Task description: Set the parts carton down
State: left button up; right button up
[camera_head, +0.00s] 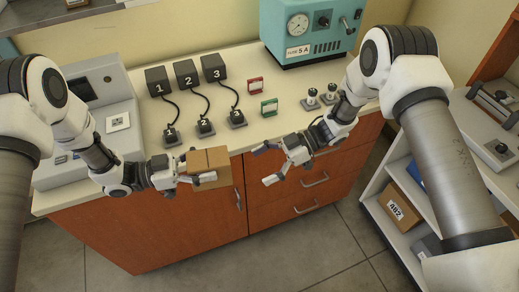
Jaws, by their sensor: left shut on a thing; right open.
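The parts carton (219,159) is a small brown cardboard box with a tape seam and a white label on its side. My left gripper (193,172) is shut on the carton from its left side. It holds the carton at the front edge of the counter, in front of the red cabinet doors; I cannot tell whether it touches the counter. My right gripper (266,165) is open and empty, to the right of the carton and apart from it, in front of the drawers.
The white counter (262,132) carries black boxes numbered 1, 2 and 3 (186,73) with cabled plugs, red and green framed cards, and a teal machine (310,30) at the back. A grey instrument (105,110) stands left. A shelf unit (392,233) at right holds a carton marked 482 (397,207).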

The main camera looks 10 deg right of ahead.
aim_at(220, 172)
pick_arm(q)
jog(key=shift+s+r, duration=0.1)
jog(key=shift+s, duration=0.05)
pick_arm(e)
notch_tip(220, 172, up, 6)
jog(key=shift+t, duration=0.3)
jog(key=x, duration=1.2)
jog(key=shift+s+a+r, duration=0.1)
jog(key=shift+a+r, duration=0.05)
jog(key=c, duration=1.4)
pick_arm(q)
jog(key=o, duration=1.6)
jog(key=shift+c, duration=0.2)
pick_arm(e)
jog(key=shift+c, duration=0.2)
